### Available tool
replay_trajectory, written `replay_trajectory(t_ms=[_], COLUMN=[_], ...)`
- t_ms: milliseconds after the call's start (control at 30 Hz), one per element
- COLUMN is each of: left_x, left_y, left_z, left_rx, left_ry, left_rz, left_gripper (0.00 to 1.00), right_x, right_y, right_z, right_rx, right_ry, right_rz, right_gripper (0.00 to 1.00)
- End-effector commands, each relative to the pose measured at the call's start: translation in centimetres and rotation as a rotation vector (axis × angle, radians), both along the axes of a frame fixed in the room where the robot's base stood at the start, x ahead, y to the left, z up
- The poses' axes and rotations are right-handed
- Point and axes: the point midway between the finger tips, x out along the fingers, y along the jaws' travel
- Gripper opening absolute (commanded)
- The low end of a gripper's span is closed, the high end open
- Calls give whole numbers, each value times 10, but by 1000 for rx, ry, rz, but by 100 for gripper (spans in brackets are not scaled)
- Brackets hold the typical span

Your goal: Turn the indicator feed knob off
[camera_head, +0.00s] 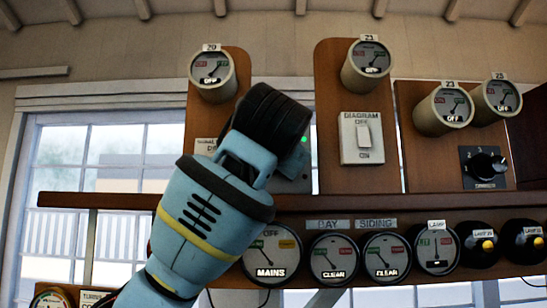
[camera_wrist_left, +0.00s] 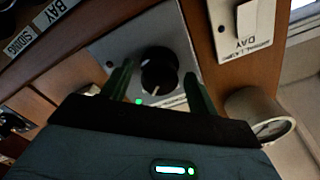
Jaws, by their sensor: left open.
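A round black knob (camera_wrist_left: 159,70) sits on a grey plate (camera_wrist_left: 165,27) with a lit green lamp (camera_wrist_left: 139,101) beside it in the left wrist view. I cannot read a label on it. My left gripper (camera_wrist_left: 160,84) is open, its two fingers pointing at the plate, one on each side of the knob. I cannot tell whether the fingers touch it. In the head view the hand (camera_head: 268,122) covers the knob; only part of the grey plate (camera_head: 296,184) and the green lamp (camera_head: 304,139) show. My right gripper is not in view.
A DIAGRAM switch (camera_head: 362,138) is to the right on its wooden board. A separate numbered rotary knob (camera_head: 485,165) is farther right. Round gauges (camera_head: 212,73) hang above, and a lower row holds the MAINS gauge (camera_head: 270,255) and others. A wooden shelf edge (camera_head: 400,202) runs beneath the boards.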

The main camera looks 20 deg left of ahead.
Motion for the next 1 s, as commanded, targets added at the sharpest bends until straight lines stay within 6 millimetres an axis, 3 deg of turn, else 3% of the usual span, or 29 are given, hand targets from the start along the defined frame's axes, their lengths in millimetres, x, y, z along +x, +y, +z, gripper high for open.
replay_trajectory(t_ms=[333, 667, 1000], left_x=[4, 4, 4], left_y=[1, 1, 0], left_z=[0, 0, -1], left_rx=[0, 0, -50], left_ry=[-1, 0, -13], left_rz=[-1, 0, -3], left_gripper=[58, 15, 15], right_x=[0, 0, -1], right_y=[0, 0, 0], right_z=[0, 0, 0], right_rx=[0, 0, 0], right_ry=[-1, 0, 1], right_rz=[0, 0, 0], right_gripper=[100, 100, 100])
